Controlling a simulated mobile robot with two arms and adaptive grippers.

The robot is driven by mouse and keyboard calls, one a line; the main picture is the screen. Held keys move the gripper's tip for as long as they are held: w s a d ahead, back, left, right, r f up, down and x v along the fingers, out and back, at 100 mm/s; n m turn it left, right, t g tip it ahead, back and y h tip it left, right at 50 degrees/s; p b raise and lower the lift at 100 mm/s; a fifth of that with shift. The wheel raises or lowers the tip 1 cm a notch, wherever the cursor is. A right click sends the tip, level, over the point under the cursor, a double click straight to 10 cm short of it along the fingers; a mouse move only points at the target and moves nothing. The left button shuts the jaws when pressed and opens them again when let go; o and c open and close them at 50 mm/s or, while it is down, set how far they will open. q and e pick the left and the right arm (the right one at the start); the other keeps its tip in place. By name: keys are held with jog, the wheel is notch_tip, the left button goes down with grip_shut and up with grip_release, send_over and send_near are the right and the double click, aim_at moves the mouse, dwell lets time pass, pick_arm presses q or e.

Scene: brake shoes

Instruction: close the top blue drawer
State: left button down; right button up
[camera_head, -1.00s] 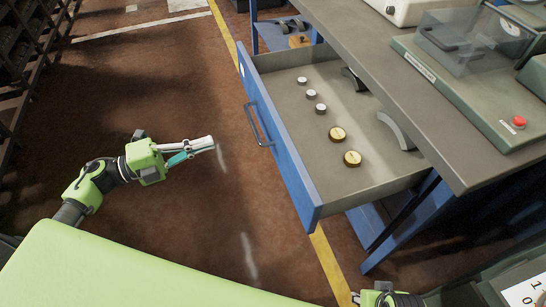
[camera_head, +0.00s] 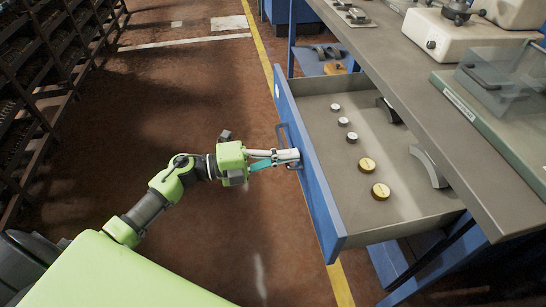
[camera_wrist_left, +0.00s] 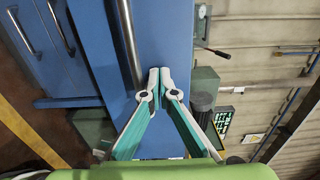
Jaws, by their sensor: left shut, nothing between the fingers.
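The top blue drawer (camera_head: 318,184) is pulled out from under the workbench. Its metal handle (camera_head: 285,137) is on the blue front. My left gripper (camera_head: 297,158) is shut and empty, with its fingertips at the drawer front beside the handle. In the left wrist view the shut fingertips (camera_wrist_left: 159,72) are over the blue front (camera_wrist_left: 105,45), next to the handle bar (camera_wrist_left: 128,38). I cannot tell whether they touch it. My right gripper is not in view.
The drawer holds small white-topped knobs (camera_head: 343,121), two yellow-topped round parts (camera_head: 380,191) and curved brake shoes (camera_head: 428,166). The workbench top (camera_head: 440,90) carries machines and overhangs the drawer. Shelving (camera_head: 50,70) stands at the left. The floor between is clear.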

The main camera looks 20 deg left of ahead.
pick_arm(q)
jog(key=shift+w+d, duration=0.15)
jog(key=shift+d, duration=0.1)
